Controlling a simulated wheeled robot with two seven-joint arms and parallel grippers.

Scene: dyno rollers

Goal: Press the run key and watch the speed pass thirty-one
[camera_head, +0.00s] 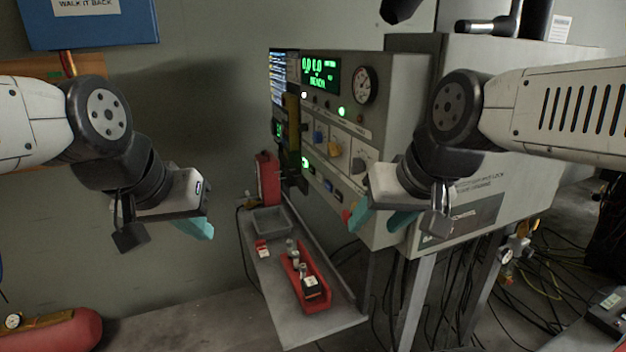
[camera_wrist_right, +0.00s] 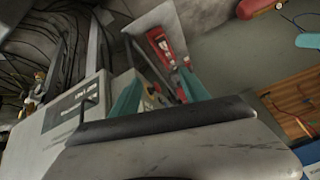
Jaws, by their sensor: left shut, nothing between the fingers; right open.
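The control cabinet (camera_head: 390,160) stands in the middle of the head view with its panel facing left. Its green display (camera_head: 321,75) shows a reading like "00.0" and a word that looks like "READY". I cannot tell which key is the run key. My left gripper (camera_head: 196,228) is shut and empty, left of the cabinet, well apart from the panel. My right gripper (camera_head: 380,220) is open, in front of the cabinet's lower part; its teal fingers (camera_wrist_right: 160,92) show in the right wrist view.
A grey shelf (camera_head: 270,285) below the panel carries a red tray (camera_head: 312,285) with small parts and a grey bin (camera_head: 270,220). A red cylinder (camera_head: 60,332) lies at the lower left. Loose cables (camera_head: 560,265) cover the floor at right.

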